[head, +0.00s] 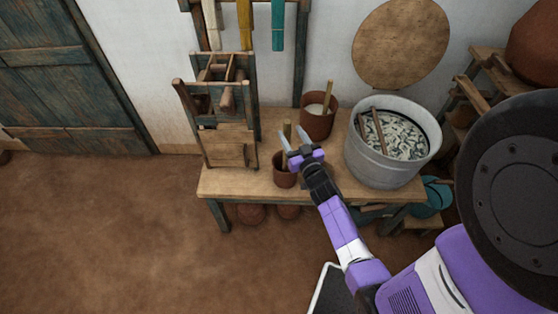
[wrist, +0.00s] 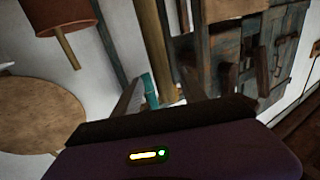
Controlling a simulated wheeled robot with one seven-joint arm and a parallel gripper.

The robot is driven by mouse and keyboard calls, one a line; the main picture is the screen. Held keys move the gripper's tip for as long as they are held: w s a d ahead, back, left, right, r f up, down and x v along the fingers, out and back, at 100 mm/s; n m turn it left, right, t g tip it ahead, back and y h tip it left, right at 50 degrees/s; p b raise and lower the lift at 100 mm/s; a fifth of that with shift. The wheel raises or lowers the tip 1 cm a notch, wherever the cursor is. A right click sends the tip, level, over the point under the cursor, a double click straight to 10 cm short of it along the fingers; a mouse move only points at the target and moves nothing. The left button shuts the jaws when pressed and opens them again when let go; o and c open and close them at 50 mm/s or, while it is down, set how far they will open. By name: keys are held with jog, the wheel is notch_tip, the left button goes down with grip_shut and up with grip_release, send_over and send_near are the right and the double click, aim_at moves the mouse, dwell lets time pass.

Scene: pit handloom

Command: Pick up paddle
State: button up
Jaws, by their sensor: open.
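A narrow light wooden stick, which looks like the paddle (head: 287,130), stands upright in a small brown pot (head: 285,177) on the bench. My gripper (head: 294,138) is open, its two fingers pointing up and left around the stick's upper part in the head view. In the wrist view, which looks upside down, a pale stick (wrist: 153,35) runs down from the top edge between the fingers (wrist: 160,88). I cannot tell whether either finger touches it. My gripper hides part of the pot's right side.
The wooden bench (head: 325,183) also holds a slatted wooden frame (head: 228,145), a brown pot with a stick (head: 318,125) and a metal tub (head: 380,170) with two sticks. A round board (head: 400,45) is on the wall. The floor at left is clear.

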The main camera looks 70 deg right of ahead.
jog(key=x, duration=0.6)
jog(key=shift+w+f+b, duration=0.2)
jog(key=shift+f+b, duration=0.15)
jog(key=shift+a, duration=0.15)
grip_shut()
